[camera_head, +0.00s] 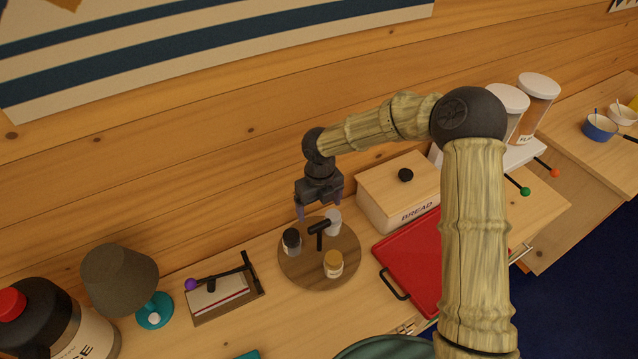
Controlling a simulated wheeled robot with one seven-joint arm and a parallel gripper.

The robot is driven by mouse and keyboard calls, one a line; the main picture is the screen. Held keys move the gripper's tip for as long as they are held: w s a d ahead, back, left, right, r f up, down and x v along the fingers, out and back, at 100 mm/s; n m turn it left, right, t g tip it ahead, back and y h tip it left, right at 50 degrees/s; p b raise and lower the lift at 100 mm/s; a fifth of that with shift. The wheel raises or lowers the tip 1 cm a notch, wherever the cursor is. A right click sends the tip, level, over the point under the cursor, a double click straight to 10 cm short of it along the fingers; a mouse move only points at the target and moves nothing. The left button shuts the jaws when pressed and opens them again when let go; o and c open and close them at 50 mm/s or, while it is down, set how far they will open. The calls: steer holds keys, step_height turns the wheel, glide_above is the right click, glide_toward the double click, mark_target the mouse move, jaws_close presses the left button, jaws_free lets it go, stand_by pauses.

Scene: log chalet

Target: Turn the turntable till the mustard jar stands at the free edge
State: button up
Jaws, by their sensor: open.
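The round wooden turntable (296,268) lies on the counter near the wall, with a dark T-shaped handle (319,233) standing at its middle. A small jar with a mustard-yellow lid (333,263) stands on the turntable's near side, toward the counter's front; I take it for the mustard jar. A dark-lidded jar (291,241) stands on its left, and a pale white-grey jar (333,222) on its far right side. My gripper (320,212) is open, pointing down above the turntable's far part, with nothing visible between its fingers. Its exact height is hard to tell.
A wooden bread box (397,188) stands at the turntable's back right, and a red tray (408,262) lies to its right. A holder with a dark bar (225,292) and a lamp (120,278) are to the left. Bare counter (285,325) lies in front.

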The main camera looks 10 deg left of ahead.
step_height(320, 180, up, 10)
steer(key=b, duration=0.1)
steer(key=shift+b, duration=0.4)
steer(key=shift+f, duration=0.1)
steer(key=s+d+f+n+t+b, duration=0.1)
steer(key=s+d+n, duration=0.4)
steer(key=d+n, duration=0.4)
steer(key=s+d+f+n+b, duration=0.1)
steer(key=s+d+n, duration=0.3)
steer(key=d+n, duration=0.5)
steer(key=s+d+f+n+t+b, duration=0.1)
steer(key=s+d+n, duration=0.4)
steer(key=d+n, duration=0.4)
steer(key=shift+s+d+t+b, duration=0.3)
steer(key=shift+d+b, duration=0.05)
steer(key=shift+d, duration=0.15)
steer(key=shift+f, duration=0.1)
